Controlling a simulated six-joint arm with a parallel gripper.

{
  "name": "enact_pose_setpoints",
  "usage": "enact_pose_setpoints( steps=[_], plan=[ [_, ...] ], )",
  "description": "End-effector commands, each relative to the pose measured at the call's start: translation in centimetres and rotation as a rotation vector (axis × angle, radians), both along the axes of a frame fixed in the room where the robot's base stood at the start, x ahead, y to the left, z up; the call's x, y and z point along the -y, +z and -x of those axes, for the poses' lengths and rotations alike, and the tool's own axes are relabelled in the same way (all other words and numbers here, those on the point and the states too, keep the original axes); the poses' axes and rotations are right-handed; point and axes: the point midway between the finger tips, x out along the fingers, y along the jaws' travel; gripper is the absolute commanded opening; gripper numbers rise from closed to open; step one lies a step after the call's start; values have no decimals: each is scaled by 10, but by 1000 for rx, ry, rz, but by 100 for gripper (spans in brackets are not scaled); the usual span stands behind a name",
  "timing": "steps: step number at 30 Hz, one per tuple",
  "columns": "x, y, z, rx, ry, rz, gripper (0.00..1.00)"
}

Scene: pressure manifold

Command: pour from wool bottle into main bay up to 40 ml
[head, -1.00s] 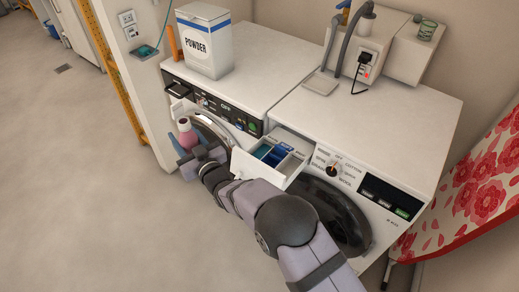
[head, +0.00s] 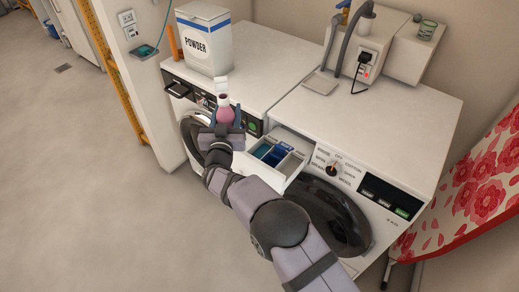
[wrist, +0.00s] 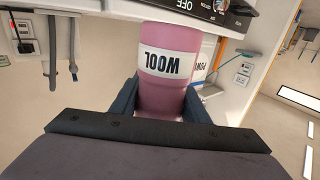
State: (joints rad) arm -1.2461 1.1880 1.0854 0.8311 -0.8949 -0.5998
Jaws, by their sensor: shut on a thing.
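The pink wool bottle (head: 225,113) is in my gripper (head: 224,122), in front of the left machine and to the left of the open drawer. Its white neck points up in the head view, and it looks close to upright. In the wrist view the bottle (wrist: 166,85) shows its WOOL label upside down, with a dark finger on each side. My gripper (wrist: 165,103) is shut on it. The detergent drawer (head: 278,155) of the right machine is pulled out and has several bays, some blue inside. Which is the main bay and any liquid level are too small to tell.
The white powder box (head: 205,42) stands on the left machine (head: 255,60). The right machine's top (head: 380,110) is mostly clear, with a tap box and hoses (head: 365,40) at the back. A red floral ironing board (head: 475,195) is at the right.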

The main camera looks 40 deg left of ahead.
Motion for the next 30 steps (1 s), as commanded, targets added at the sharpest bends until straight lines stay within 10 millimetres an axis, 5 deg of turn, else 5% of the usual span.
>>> enact_pose_setpoints(
  steps=[30],
  plan=[
    [5,-7,-4,-169,-15,-139,12]
  ],
)
